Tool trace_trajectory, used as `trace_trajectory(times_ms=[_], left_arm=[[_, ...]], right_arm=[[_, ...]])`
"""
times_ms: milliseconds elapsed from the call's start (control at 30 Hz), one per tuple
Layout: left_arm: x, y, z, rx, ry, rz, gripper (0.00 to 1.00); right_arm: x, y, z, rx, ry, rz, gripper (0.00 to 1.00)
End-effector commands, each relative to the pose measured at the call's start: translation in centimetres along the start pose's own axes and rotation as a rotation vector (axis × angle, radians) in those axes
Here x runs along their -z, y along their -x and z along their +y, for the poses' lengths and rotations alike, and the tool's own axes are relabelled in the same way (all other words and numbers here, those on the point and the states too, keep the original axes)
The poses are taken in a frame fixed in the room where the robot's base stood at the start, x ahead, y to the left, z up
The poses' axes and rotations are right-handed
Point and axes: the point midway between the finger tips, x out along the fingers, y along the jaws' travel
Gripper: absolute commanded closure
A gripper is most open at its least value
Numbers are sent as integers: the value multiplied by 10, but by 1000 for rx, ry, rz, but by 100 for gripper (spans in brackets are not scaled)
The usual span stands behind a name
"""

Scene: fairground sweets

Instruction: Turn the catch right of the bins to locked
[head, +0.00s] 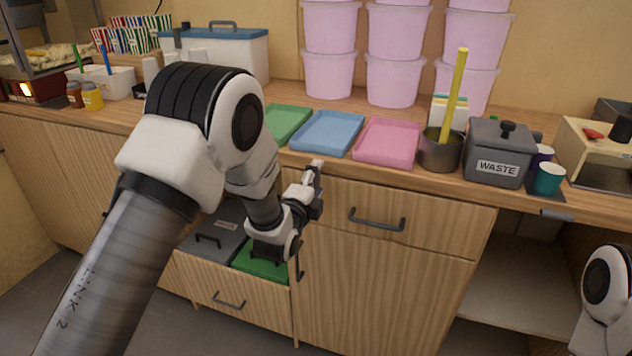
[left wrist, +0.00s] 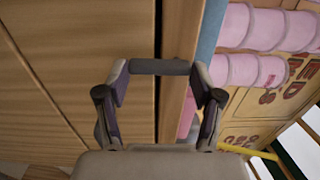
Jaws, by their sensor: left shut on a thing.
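The bins, a dark grey bin (head: 215,240) and a green bin (head: 258,270), sit in a pulled-out low drawer (head: 232,300). My left gripper (head: 311,192) is at the cabinet front, right of and above the bins, just below the counter edge. In the left wrist view the gripper (left wrist: 159,80) has its fingertips at the two ends of a short dark grey bar (left wrist: 160,67), which I take as the catch. The bar lies across the picture near the counter edge. In the head view my gripper and wrist hide the catch, so its setting cannot be read.
A closed drawer with a dark handle (head: 377,222) is right of my gripper. Green (head: 288,121), blue (head: 328,132) and pink (head: 388,142) trays lie on the counter above. A grey waste box (head: 497,158) and a metal pot (head: 440,155) stand farther right.

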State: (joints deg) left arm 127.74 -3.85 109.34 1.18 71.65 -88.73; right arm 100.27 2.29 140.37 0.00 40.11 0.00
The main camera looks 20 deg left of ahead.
Motion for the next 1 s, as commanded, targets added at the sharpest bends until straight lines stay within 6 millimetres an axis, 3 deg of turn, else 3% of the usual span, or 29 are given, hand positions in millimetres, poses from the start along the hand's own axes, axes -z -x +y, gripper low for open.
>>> trace_trajectory(times_ms=[333, 367, 400, 433, 800, 1000], left_arm=[[0, 0, 0, -1, -5, 1, 68], [0, 0, 0, -1, -5, 1, 30], [0, 0, 0, -1, -4, 1, 16], [0, 0, 0, -1, -4, 1, 8], [0, 3, 0, -1, -3, 1, 8], [0, 37, 1, -3, -4, 1, 8]], right_arm=[[0, 0, 0, 0, 0, 0, 60], [0, 0, 0, 0, 0, 0, 60], [0, 0, 0, 0, 0, 0, 60], [0, 0, 0, 0, 0, 0, 60], [0, 0, 0, 0, 0, 0, 60], [0, 0, 0, 0, 0, 0, 60]])
